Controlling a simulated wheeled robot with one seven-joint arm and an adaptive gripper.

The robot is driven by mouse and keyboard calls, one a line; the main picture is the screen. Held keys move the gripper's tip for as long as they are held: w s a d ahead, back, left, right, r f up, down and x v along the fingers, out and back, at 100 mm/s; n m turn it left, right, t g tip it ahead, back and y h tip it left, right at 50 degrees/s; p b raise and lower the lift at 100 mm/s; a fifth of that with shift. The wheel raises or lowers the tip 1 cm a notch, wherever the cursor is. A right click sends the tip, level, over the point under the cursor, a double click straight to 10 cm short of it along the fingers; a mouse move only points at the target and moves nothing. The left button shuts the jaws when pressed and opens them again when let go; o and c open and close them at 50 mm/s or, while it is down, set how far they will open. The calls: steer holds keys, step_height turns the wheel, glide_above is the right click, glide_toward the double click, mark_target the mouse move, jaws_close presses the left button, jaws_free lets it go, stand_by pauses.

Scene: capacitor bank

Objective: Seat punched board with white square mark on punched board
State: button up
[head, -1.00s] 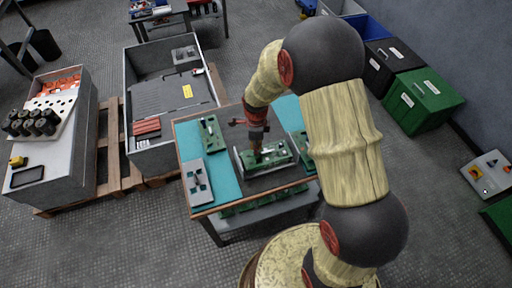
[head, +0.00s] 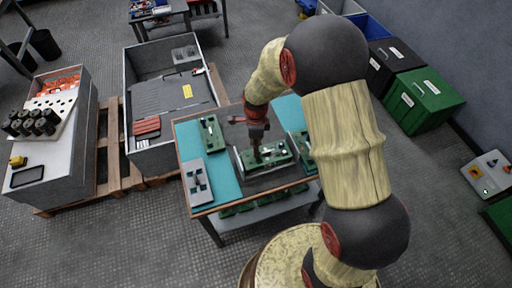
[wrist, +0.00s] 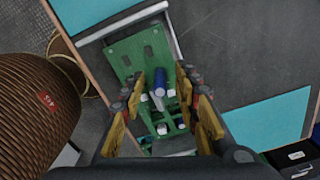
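A green punched board (head: 279,152) lies in a grey holder on the dark mat of the teal-topped table (head: 227,171). In the wrist view the green board (wrist: 126,52) shows with slots, a blue cylinder (wrist: 161,80) and small pale parts on it. My gripper (head: 257,153) is over the left part of this board, pointing down. In the wrist view my gripper's yellow-padded fingers (wrist: 161,86) are apart, on either side of the blue cylinder, with gaps visible. Contact with the board cannot be told. A white square mark cannot be made out clearly.
Another green board (head: 211,134) lies at the table's left, and one (head: 304,140) at its right, partly behind my arm. A grey plate with dark cutouts (head: 196,184) lies front left. A grey bin (head: 167,95) stands beyond. Teal surface between them is free.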

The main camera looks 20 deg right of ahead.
step_height(320, 180, up, 11)
steer(key=shift+r, duration=0.1)
stand_by(0.4)
steer(key=n, duration=0.2)
steer(key=shift+s+n, duration=0.1)
steer(key=shift+n, duration=0.2)
steer(key=s+r+n+t, duration=0.5)
steer(key=s+r+n, duration=1.4)
steer(key=s+r, duration=0.2)
steer(key=shift+s+t, duration=0.3)
steer(key=shift+s, duration=0.1)
steer(key=shift+d, duration=0.1)
